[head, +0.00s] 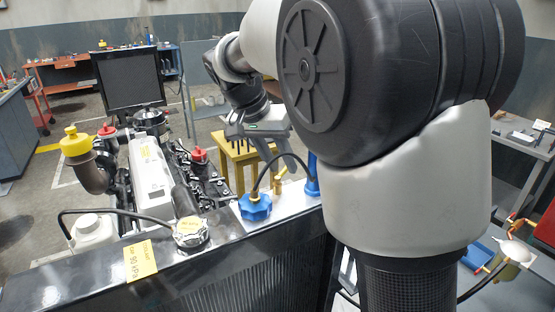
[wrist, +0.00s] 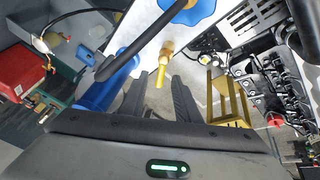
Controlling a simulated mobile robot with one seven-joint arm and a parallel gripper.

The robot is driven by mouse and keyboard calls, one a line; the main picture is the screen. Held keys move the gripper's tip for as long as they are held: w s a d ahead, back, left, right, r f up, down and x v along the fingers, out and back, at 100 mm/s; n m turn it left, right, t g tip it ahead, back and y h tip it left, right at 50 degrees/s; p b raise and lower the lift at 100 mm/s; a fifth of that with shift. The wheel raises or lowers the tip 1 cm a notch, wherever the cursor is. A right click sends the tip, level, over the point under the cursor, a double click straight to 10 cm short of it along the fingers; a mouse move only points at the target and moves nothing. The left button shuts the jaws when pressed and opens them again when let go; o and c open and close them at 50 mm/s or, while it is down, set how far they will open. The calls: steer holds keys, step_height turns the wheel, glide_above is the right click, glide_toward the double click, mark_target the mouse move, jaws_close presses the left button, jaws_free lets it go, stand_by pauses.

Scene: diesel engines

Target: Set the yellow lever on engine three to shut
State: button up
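The yellow lever (wrist: 160,77) sits on a brass valve (wrist: 166,52) on the pale top of the engine unit. In the wrist view it points down the picture, toward my gripper. In the head view the lever (head: 283,172) is small and partly hidden by my gripper, above the brass body (head: 278,186). My gripper (wrist: 159,80) is open, with one finger on each side of the lever's free end. I see gaps beside the lever and cannot tell if either finger touches it. In the head view my gripper (head: 278,163) is just above the valve.
A blue knob (head: 255,206) with a black hose and a blue cylinder (head: 312,176) stand close on either side of the valve. The engine (head: 150,175), a radiator cap (head: 191,232) and a yellow stool (head: 240,158) are nearby. A black monitor (head: 128,78) stands behind.

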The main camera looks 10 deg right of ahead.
jaws_close()
steer(key=shift+n+b, duration=0.3)
steer(key=n+b, duration=0.1)
steer(key=n, duration=0.1)
steer(key=n+t+y+b, duration=0.1)
steer(key=shift+w+a+f+n+t, duration=0.1)
steer(key=shift+a+n+t, duration=0.2)
steer(key=shift+a+n, duration=0.1)
steer(key=shift+a+n+t+y+b, duration=0.1)
steer(key=shift+a+n+t+y, duration=0.25)
steer(key=shift+n, duration=0.8)
steer(key=shift+a+n+t+y+b, duration=0.1)
steer(key=shift+a+n+y, duration=0.1)
steer(key=shift+n+y, duration=0.65)
steer(key=shift+a+n+t+y+b, duration=0.15)
steer(key=shift+a+n+y, duration=0.1)
steer(key=shift+n, duration=1.15)
jaws_free()
